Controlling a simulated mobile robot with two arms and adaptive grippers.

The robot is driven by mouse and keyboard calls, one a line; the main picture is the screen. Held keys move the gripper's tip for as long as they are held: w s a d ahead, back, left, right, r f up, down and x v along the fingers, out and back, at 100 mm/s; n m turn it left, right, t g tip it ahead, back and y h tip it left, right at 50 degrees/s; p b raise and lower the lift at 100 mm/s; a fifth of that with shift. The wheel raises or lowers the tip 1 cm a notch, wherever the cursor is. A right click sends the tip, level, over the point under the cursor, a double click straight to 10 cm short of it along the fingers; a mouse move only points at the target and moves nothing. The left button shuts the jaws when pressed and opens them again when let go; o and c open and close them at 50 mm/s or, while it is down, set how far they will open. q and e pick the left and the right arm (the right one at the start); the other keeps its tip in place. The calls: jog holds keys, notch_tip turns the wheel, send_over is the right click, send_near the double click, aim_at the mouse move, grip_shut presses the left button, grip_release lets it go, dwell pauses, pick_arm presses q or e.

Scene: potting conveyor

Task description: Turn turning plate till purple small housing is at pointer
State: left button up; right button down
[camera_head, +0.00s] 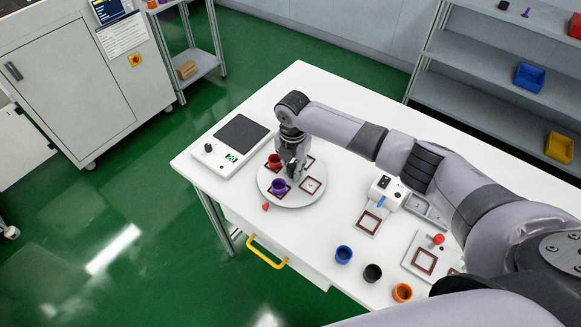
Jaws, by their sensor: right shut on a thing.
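The turning plate (309,199) is a white round disc on the table, with brown square frames on it. The purple small housing (278,187) stands upright on its front-left part. A red housing (275,161) stands on its back-left part. The small red pointer (265,207) lies on the table just outside the plate's front-left rim, a little in front of and left of the purple housing. My right gripper (293,174) points down at the plate's middle, shut on a part of the plate that its fingers mostly hide. My left gripper is not in view.
A scale-like device (226,151) stands left of the plate. Blue (343,254), black (372,273) and orange (402,292) housings stand near the front edge. A white device (386,190) and a red-knobbed fixture (423,262) stand to the right. The table front of the plate is clear.

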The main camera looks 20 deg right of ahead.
aim_at(292, 166)
jog(key=shift+r, duration=0.1)
jog(key=c, duration=1.7)
grip_release()
notch_tip(292, 166, up, 12)
